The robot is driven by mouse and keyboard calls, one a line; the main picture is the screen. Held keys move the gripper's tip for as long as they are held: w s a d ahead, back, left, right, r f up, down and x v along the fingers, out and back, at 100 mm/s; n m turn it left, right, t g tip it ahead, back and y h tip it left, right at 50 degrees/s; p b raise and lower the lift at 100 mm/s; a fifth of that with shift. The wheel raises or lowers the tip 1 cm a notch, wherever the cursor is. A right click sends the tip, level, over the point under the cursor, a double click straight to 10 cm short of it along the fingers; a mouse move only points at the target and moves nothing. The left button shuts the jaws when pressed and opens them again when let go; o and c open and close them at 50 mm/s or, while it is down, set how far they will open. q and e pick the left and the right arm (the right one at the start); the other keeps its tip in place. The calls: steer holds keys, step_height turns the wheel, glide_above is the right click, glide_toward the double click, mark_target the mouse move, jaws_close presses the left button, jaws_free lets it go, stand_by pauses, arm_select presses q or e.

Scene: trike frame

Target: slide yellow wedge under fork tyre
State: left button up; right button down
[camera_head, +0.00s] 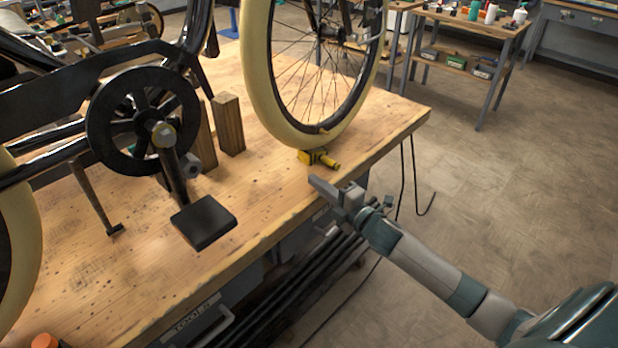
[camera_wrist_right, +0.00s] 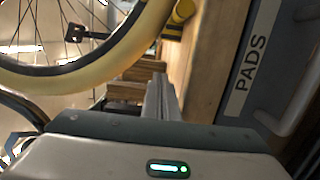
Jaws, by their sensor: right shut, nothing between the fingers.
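The yellow wedge (camera_head: 307,156), with a short yellow handle, lies on the workbench at the foot of the cream fork tyre (camera_head: 262,105). Its far end meets the tyre's lower edge in the picture; I cannot tell how far under it reaches. In the right wrist view a yellow part (camera_wrist_right: 182,12) shows at the top edge beside the tyre (camera_wrist_right: 115,62). My right gripper (camera_head: 318,184) is shut and empty at the bench's front edge, nearer than the wedge and apart from it. Its closed fingers (camera_wrist_right: 160,95) also show in the wrist view. My left gripper is out of view.
The workbench (camera_head: 270,195) carries the trike frame, with a black chainring (camera_head: 105,122) and pedal (camera_head: 204,221) to the left. Wooden blocks (camera_head: 229,125) stand left of the tyre. Floor is clear at right.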

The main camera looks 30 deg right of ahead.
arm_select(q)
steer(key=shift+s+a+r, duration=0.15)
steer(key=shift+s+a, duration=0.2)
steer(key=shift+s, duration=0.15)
arm_select(e)
steer(key=v, duration=0.2)
steer(key=shift+s+d, duration=0.15)
steer(key=shift+s, duration=0.2)
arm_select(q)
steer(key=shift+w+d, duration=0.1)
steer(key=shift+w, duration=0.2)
